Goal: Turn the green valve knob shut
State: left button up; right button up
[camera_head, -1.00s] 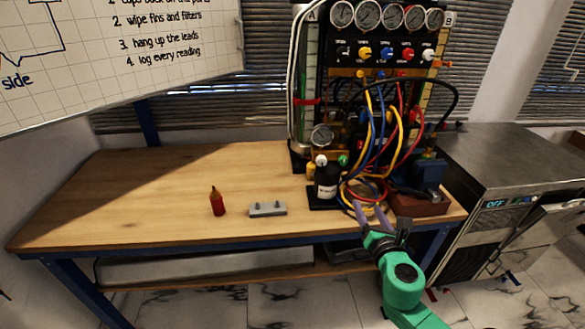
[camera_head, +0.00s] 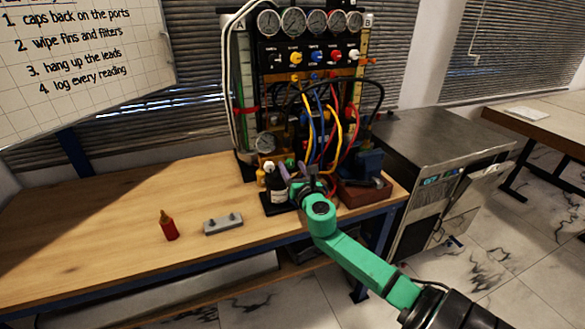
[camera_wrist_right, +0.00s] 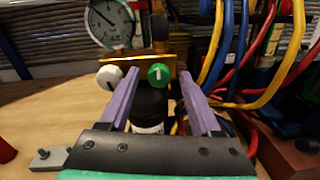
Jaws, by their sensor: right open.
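The green valve knob (camera_wrist_right: 158,74) shows in the right wrist view, a round green knob with a white mark, on a brass-coloured block below a round gauge. In the head view the green knob (camera_head: 290,163) is small, just behind my right gripper. My right gripper (camera_wrist_right: 158,92) has two purple fingers, open and spread, with the knob ahead between their tips and apart from them. In the head view my right gripper (camera_head: 292,172) reaches in from the front right on a green arm. My left gripper is not in view.
A white knob (camera_wrist_right: 109,77) sits left of the green one. A black bottle (camera_wrist_right: 149,106) stands below the knobs, between the fingers. Yellow, blue and red hoses (camera_head: 325,120) hang close on the right. A red bottle (camera_head: 168,226) and grey block (camera_head: 222,224) lie left on the table.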

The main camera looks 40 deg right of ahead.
jog(key=shift+a, duration=0.1)
grip_shut()
jog(key=shift+m, duration=0.4)
jog(key=m+b, duration=0.1)
jog(key=m, duration=0.2)
jog(key=shift+f+m, duration=0.1)
jog(key=shift+m, duration=0.2)
jog(key=m, duration=0.9)
jog(key=shift+b, duration=0.35)
jog(key=shift+m, duration=2.3)
